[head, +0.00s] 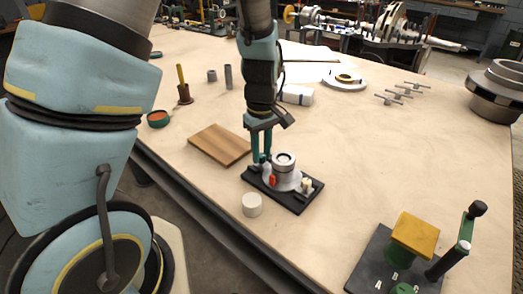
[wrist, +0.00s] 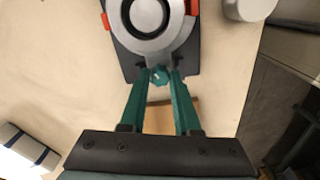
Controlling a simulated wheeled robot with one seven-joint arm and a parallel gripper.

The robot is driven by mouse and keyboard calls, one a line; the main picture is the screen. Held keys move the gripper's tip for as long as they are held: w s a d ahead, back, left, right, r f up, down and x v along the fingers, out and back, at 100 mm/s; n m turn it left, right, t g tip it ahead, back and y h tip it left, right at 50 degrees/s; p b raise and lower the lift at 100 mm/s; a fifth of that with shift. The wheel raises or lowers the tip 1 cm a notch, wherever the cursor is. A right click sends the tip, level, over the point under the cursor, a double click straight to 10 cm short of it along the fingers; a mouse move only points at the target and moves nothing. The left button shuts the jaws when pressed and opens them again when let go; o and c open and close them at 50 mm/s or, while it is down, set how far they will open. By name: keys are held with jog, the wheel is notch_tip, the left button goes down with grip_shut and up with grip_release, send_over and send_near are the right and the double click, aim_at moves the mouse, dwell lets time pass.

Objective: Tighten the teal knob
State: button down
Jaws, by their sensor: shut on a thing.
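The split casing (head: 283,178) is a silver round body with a dark-ringed top, on a black base plate (head: 297,205). The casing also shows in the wrist view (wrist: 178,40), with red parts on its sides. The teal knob (wrist: 158,76) sits at the casing's near edge in the wrist view, between my fingertips. My gripper (head: 261,159) points down at the casing's left back side, and its teal fingers (wrist: 159,82) are shut on the knob. In the head view the knob is largely hidden by the fingers.
A white cylinder (head: 252,204) stands close in front of the base plate. A wooden board (head: 219,145) lies to the left. A black fixture with a yellow block (head: 415,234) and a lever stands at the front right. The table between the casing and the fixture is clear.

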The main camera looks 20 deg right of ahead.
aim_at(262, 155)
jog(key=m, duration=1.1)
jog(key=shift+m, duration=0.4)
jog(key=m+p, duration=0.1)
jog(key=m, duration=0.5)
jog(key=shift+r+p, duration=0.1)
jog(key=shift+p, duration=0.2)
jog(key=m+p, duration=0.1)
jog(key=m, duration=0.4)
jog(key=shift+m+p, duration=0.3)
jog(key=shift+p, duration=0.1)
jog(key=c, duration=0.6)
grip_release()
notch_tip(262, 155, up, 11)
jog(key=shift+f+b, duration=0.2)
jog(key=shift+b, duration=0.1)
